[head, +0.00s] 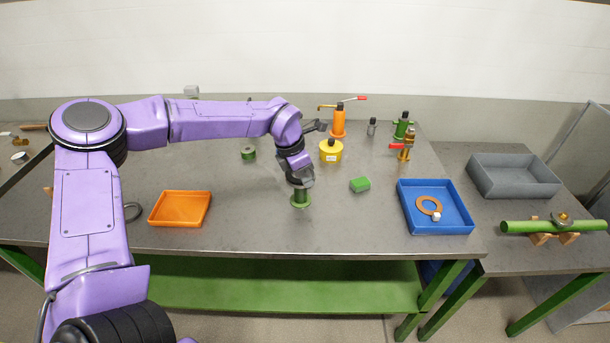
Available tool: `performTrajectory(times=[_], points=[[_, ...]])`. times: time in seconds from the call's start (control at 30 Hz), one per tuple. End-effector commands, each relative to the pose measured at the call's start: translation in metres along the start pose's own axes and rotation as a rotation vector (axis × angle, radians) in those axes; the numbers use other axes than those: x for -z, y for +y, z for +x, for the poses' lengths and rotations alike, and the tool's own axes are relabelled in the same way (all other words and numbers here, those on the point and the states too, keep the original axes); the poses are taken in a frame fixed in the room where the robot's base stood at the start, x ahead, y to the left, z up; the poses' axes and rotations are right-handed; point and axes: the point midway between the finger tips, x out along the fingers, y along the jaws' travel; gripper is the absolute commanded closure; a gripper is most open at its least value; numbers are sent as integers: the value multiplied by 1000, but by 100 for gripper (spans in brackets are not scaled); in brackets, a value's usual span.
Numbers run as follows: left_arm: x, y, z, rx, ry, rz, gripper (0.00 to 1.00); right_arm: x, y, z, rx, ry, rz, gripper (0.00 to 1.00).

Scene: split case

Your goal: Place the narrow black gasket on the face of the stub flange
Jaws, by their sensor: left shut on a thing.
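The green stub flange (300,202) stands upright on the grey bench, near the middle of the head view. My left gripper (300,184) points down right over its top. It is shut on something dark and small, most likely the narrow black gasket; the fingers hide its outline. I cannot tell whether it touches the flange face. A dark ring (133,211) shows at the left beside my arm, partly hidden, and I cannot tell what it is. My right gripper is not in view.
Bench front is clear.

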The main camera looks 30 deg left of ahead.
Motion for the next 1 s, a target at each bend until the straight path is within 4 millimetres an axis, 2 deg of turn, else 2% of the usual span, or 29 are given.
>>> performTrajectory(times=[0.17, 0.2, 0.3, 0.57, 0.67, 1.0], points=[[1, 0, 4, 0, 0, 0, 100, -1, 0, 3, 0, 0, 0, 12], [1, 0, 4, 0, 0, 0, 81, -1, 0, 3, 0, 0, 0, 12], [1, 0, 4, 0, 0, 0, 54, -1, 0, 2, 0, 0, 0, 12], [1, 0, 3, 0, -1, 0, 54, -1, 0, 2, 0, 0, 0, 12], [0, 1, -5, -2, -4, 1, 54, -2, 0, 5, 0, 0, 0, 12], [1, 1, -80, -3, -4, 0, 54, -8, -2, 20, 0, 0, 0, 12]])
